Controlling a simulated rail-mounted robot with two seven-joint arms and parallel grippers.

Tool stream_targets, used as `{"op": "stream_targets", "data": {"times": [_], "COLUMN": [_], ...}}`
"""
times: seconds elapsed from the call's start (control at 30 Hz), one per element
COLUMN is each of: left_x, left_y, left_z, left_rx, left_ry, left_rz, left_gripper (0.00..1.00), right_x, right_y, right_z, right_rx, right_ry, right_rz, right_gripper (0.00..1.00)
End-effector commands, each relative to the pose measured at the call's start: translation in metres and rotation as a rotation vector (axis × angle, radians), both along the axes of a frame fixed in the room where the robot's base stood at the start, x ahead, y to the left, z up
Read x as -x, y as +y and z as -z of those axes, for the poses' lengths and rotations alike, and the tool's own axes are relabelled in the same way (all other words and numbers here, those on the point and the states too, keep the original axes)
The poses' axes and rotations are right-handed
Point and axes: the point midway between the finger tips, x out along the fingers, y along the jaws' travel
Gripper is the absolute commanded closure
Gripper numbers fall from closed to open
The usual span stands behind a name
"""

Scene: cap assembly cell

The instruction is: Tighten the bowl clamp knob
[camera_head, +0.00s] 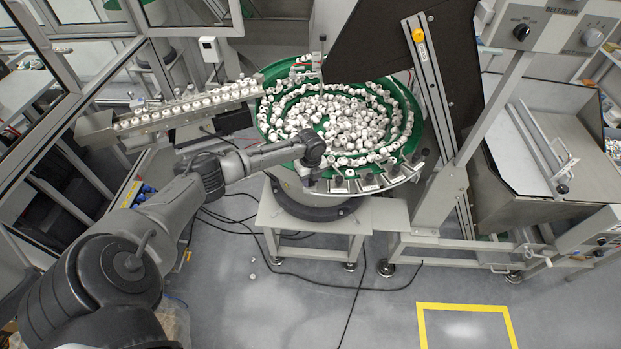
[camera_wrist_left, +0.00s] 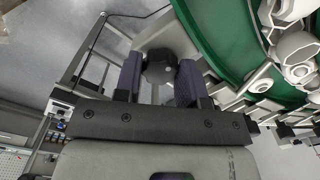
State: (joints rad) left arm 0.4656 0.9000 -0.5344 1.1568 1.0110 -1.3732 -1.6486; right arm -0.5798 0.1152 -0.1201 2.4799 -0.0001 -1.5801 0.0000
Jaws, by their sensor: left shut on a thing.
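The bowl clamp knob (camera_wrist_left: 159,66) is a dark, rounded knob at the edge of the bowl, seen in the left wrist view. My left gripper (camera_wrist_left: 159,80) has one finger on each side of it and is shut on it. In the head view my left arm reaches in from the left to the front rim of the green feeder bowl (camera_head: 268,118). There my wrist and hand hide the knob and most of the fingers. My right gripper is not in view.
Many white caps (camera_head: 345,118) fill the bowl and its spiral track. A cap-lined rail (camera_head: 190,107) runs left from the bowl. A dark slanted panel (camera_head: 385,50) and a metal post (camera_head: 437,195) stand to the right. Cables (camera_head: 350,310) lie on the floor.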

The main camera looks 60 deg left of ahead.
Motion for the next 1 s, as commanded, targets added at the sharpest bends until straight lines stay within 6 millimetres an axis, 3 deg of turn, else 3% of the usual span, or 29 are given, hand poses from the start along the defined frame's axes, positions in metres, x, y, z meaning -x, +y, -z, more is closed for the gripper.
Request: {"op": "stream_targets", "data": {"times": [0.23,0.27,0.5,0.83,1.0], "left_x": [-0.001,-0.001,0.000,0.000,0.000], "left_y": [-0.001,-0.001,0.000,0.000,0.001], "left_z": [-0.001,-0.001,-0.001,-0.004,-0.026], "left_rx": [0.002,0.002,0.001,0.000,-0.001], "left_ry": [-0.001,-0.001,0.000,0.000,-0.002], "left_rz": [0.002,0.002,0.001,0.000,0.002], "left_gripper": [0.87,0.61,0.38,0.37,0.37], "right_x": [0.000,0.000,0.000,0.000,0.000], "right_y": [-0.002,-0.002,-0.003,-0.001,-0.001], "right_z": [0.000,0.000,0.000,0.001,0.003], "right_rx": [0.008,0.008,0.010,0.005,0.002], "right_ry": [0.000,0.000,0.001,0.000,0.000], "right_rz": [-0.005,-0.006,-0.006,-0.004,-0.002], "right_gripper": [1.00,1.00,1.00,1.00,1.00]}}
